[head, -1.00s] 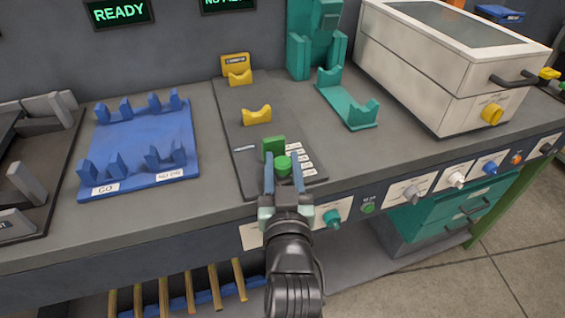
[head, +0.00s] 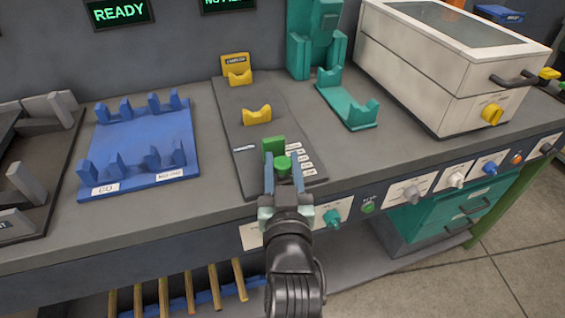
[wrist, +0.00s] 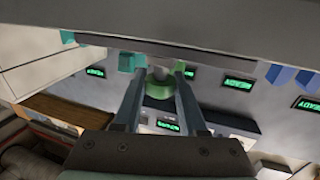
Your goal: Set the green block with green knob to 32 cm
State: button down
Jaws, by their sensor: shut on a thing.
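The green block (head: 274,146) stands upright on the dark plate (head: 237,122), near its front end. Its round green knob (head: 283,163) faces me and sits between the fingers of my gripper (head: 284,172). My gripper is shut on the knob. In the wrist view the knob (wrist: 159,88) shows between my two fingers (wrist: 160,90). Several small white labels (head: 296,158) lie on the plate right of the block; their print is too small to read.
A yellow cradle (head: 257,116) stands behind the block on the same plate, and another yellow holder (head: 238,75) stands farther back. A blue rack (head: 145,140) lies to the left. A teal cradle (head: 348,105) and a white lidded box (head: 430,75) stand to the right.

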aim_at(276, 150)
jog(key=shift+w+a, duration=0.3)
jog(key=shift+w, duration=0.7)
jog(key=shift+w+a, duration=0.3)
jog(key=shift+w, duration=0.65)
jog(key=shift+c, duration=2.3)
grip_release()
jog(key=shift+s, duration=0.2)
jog(key=s, duration=1.2)
jog(key=shift+s+d+p, duration=0.35)
